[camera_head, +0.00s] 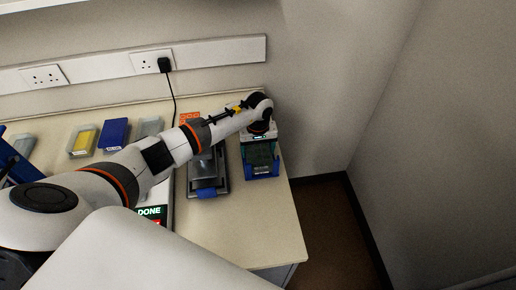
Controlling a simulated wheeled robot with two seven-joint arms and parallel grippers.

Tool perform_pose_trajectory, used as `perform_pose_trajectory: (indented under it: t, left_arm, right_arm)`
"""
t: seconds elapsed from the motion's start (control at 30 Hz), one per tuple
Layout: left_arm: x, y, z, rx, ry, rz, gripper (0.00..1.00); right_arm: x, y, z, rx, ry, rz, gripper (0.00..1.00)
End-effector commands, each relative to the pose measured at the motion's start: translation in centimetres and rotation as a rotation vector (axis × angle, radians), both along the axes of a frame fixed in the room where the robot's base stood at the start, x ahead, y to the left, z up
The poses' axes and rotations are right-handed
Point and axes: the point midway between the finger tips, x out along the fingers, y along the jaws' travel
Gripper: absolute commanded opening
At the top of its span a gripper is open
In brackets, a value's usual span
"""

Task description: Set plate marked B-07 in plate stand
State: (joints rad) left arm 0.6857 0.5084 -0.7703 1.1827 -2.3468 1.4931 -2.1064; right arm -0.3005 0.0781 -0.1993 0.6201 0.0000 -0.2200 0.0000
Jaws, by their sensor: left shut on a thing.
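My left arm reaches across the bench from the left, and my left gripper (262,136) is at its far right part, pointing down. It is shut on a dark plate (262,155), seen from above and partly covered by the wrist. No B-07 mark can be read. A blue-edged holder (262,174), which may be the plate stand, shows just below the plate; I cannot tell whether they touch. My right gripper is not in view.
A grey device (207,168) with a blue part (208,194) stands left of the gripper. A blue box (112,138) and a yellow-filled tray (83,141) stand at the back left. The bench's front right is clear.

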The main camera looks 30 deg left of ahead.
Motion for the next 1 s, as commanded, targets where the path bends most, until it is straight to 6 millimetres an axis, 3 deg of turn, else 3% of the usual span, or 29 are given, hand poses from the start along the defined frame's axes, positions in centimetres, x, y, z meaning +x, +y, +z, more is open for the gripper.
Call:
perform_pose_trajectory:
  t: [0.1, 0.13, 0.23, 0.53, 0.67, 0.7, 1.0]
  left_arm:
    - [0.0, 0.0, -0.4, 0.0, -0.001, 0.0, 0.55]
    - [0.0, 0.0, -0.3, -0.001, -0.001, 0.0, 0.83]
    - [0.0, 0.0, -0.2, -0.001, -0.001, 0.0, 0.99]
    - [0.0, 0.0, -0.1, -0.001, -0.001, 0.0, 0.99]
    - [0.0, 0.0, 0.6, -0.001, 0.001, 0.0, 0.99]
    - [0.1, 0.1, 0.8, 0.0, -0.005, 0.0, 0.99]
    - [0.2, 0.1, 7.0, 0.001, -0.008, -0.001, 0.99]
  right_arm:
    - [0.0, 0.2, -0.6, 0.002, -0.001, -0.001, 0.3]
    - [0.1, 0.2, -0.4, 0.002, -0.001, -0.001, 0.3]
    - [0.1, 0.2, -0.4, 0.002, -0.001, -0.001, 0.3]
    - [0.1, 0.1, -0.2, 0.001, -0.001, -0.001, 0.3]
    - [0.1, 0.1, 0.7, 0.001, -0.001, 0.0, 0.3]
    - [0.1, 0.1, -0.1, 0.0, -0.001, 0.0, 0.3]
    - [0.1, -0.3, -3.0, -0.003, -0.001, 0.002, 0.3]
